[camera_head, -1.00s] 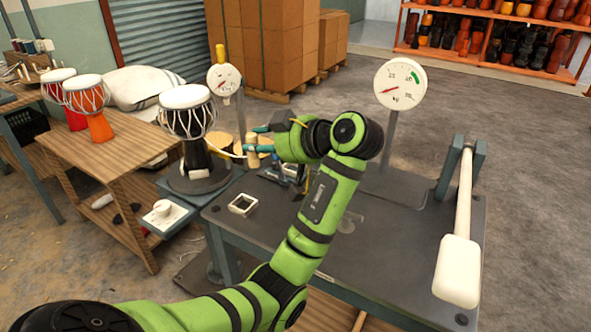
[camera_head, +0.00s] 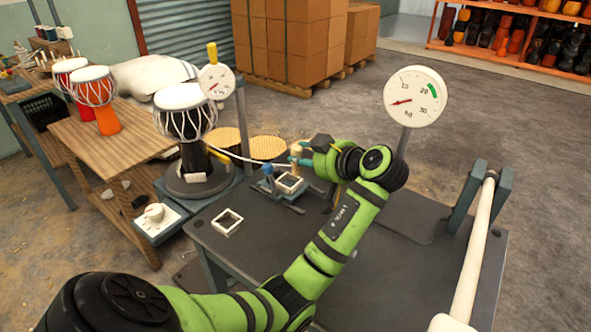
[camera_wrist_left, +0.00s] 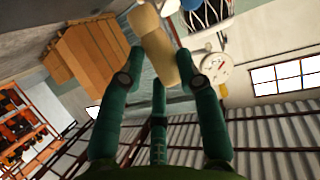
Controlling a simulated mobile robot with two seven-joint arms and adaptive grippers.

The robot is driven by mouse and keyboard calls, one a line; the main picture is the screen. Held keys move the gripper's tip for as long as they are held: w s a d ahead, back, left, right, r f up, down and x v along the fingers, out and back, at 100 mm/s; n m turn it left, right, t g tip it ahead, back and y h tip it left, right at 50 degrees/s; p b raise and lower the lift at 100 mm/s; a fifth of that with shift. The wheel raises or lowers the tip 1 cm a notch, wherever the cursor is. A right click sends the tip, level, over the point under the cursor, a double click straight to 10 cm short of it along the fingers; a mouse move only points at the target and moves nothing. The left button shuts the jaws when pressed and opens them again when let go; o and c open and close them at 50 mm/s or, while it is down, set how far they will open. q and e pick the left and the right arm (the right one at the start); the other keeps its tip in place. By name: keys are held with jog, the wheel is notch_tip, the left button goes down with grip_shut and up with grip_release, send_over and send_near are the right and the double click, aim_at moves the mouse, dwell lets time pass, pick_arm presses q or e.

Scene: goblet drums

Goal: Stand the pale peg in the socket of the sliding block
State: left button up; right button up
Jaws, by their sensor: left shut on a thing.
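The pale peg (camera_head: 296,148) is a cream, rounded stick, partly hidden by the fingers in the head view. My left gripper (camera_head: 302,158) is shut on it, above the table's far side. In the left wrist view the peg (camera_wrist_left: 155,45) lies slanted between the teal fingertips (camera_wrist_left: 160,62). What looks like the sliding block (camera_head: 290,183), with a pale square rim on top, sits on the table just below and left of the gripper. The peg is apart from it. The inside of its socket is not clear. My right gripper is not in view.
A blue-knobbed lever (camera_head: 267,170) stands beside the block. A pale square frame (camera_head: 227,222) lies at the table's left. A white-topped drum (camera_head: 186,115) stands left, with a white cord running toward the gripper. A dial (camera_head: 415,97) and a long white beater (camera_head: 470,260) are right.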

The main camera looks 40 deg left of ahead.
aim_at(296, 170)
pick_arm(q)
jog(key=x, duration=0.4)
jog(key=shift+w+a+f, duration=0.15)
jog(key=shift+w+f, duration=0.2)
jog(key=shift+f, duration=0.1)
notch_tip(296, 170, down, 4)
jog(key=shift+a+r, duration=0.15)
jog(key=shift+w+f, duration=0.1)
jog(key=shift+f, duration=0.3)
jog(key=o, duration=0.7)
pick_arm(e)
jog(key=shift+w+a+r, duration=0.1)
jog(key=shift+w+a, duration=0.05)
